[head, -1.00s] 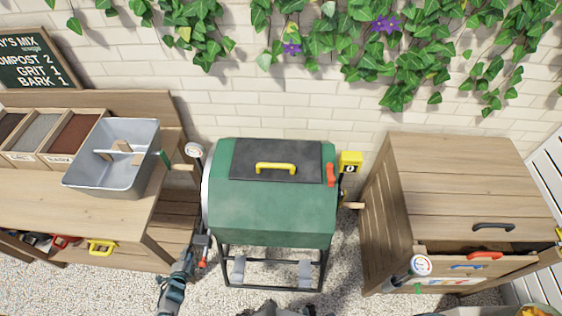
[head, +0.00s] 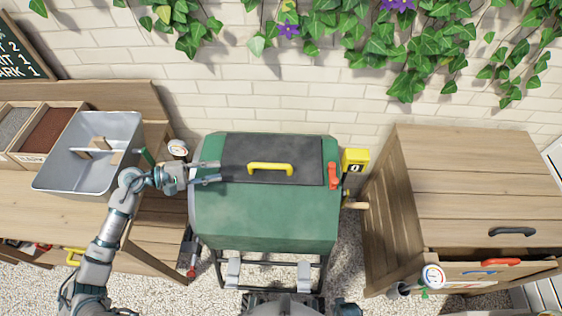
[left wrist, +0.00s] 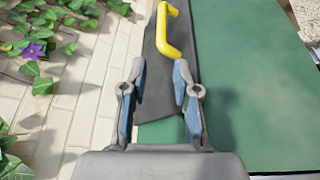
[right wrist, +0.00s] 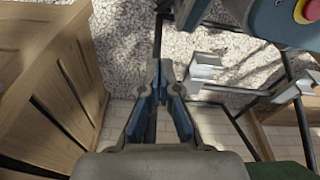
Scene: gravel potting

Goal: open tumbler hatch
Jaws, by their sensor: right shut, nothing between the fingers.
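The green tumbler (head: 265,215) stands on its dark frame in the middle of the head view. Its dark grey hatch (head: 300,150) lies closed on top, with a yellow handle (head: 270,168) across it and a red latch (head: 332,175) at its right edge. My left gripper (head: 219,171) is open and empty at the hatch's left edge, pointing toward the handle. In the left wrist view the handle (left wrist: 172,32) is ahead of the open fingers (left wrist: 158,85), apart from them. My right gripper (right wrist: 163,75) is shut and empty, pointing down over gravel in the right wrist view.
A grey metal tub (head: 62,160) sits on the wooden bench at left, close to my left forearm. A yellow counter box (head: 355,160) stands right of the tumbler. A wooden cabinet (head: 470,190) with a partly open drawer is at right. The brick wall is behind.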

